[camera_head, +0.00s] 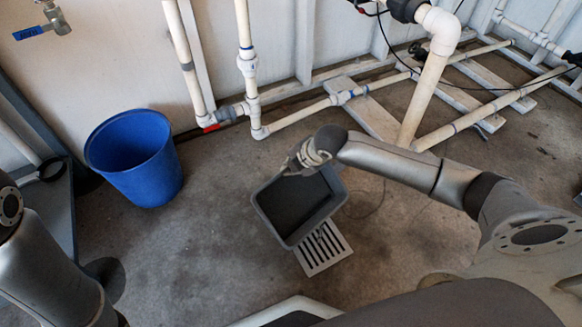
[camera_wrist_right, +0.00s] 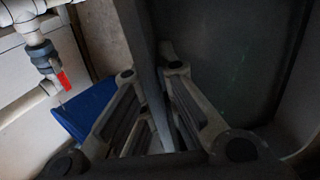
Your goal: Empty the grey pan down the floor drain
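The grey pan (camera_head: 299,205) is a rectangular tray with a dark inside, in the middle of the head view. My right gripper (camera_head: 297,163) is at its far edge, its fingers around the pan wall. In the right wrist view the pan wall (camera_wrist_right: 143,50) runs between the two fingers (camera_wrist_right: 165,110), which look shut on it. The pan overlaps the far end of the floor drain (camera_head: 322,248), a pale slotted grate. I cannot tell how high the pan is, or whether it holds liquid. Only links of my left arm show; its gripper is out of view.
A blue bucket (camera_head: 135,157) stands on the floor to the left; it also shows in the right wrist view (camera_wrist_right: 86,110). White pipes (camera_head: 246,65) run along the back wall and floor. Wooden slats (camera_head: 366,108) lie behind the pan. Floor left of the pan is clear.

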